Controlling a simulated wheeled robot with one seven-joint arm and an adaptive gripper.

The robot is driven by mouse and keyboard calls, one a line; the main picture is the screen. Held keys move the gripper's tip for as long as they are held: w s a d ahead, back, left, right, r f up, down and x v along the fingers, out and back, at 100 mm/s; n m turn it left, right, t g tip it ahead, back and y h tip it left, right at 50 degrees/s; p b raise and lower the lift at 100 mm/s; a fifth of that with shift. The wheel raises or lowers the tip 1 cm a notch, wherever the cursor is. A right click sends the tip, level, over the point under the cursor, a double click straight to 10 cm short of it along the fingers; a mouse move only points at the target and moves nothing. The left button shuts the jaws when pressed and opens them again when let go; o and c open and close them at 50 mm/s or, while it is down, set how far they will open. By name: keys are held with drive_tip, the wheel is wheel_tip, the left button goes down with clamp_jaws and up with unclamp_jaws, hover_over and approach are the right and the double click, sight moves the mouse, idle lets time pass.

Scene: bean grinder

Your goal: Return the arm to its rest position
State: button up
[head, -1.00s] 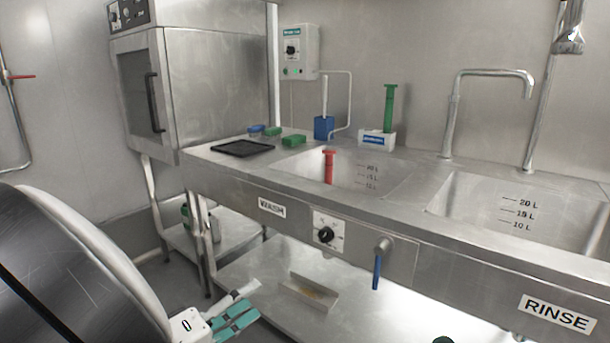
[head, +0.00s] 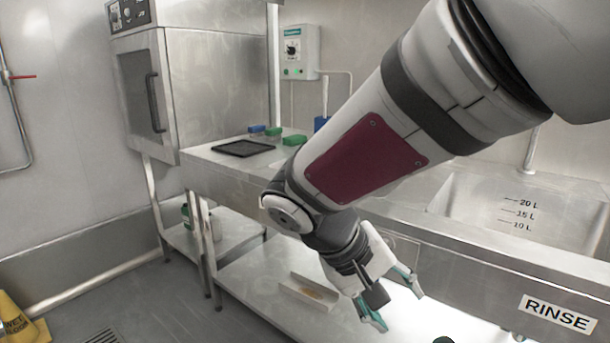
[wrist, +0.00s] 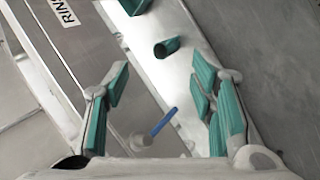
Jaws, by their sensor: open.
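My arm reaches in from the upper right of the head view and slants down to the left across the front of the sink unit. My gripper (head: 395,300) hangs in front of the sink unit, over the lower shelf as seen in the head view, pointing down. In the wrist view my gripper (wrist: 161,84) has its teal fingers spread apart with nothing between the tips. A lever with a blue handle (wrist: 164,121) shows beyond and between the fingers in the wrist view. In the head view my arm hides the wash basin and most of the back of the counter.
The steel sink unit (head: 480,262) with its RINSE label (head: 557,314) stands close behind my gripper. A lower shelf (head: 262,285) holds an open tray (head: 309,290). A yellow wet-floor sign (head: 20,318) stands at lower left. The floor at left is otherwise open.

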drive_tip(key=s+d+r+m+t+y, duration=0.2)
drive_tip(key=s+d+r+t+y, duration=0.35)
drive_tip(key=s, duration=0.65)
drive_tip(key=s+f+g+y, duration=0.2)
drive_tip(key=s+g, duration=0.5)
drive_tip(key=s, duration=0.5)
wheel_tip(320, 180, up, 29)
drive_tip(key=t+p, duration=0.4)
drive_tip(key=p, duration=2.4)
drive_tip(key=shift+w+d+r+p, duration=0.2)
drive_tip(key=shift+d+p, duration=0.1)
drive_tip(key=shift+d, duration=0.1)
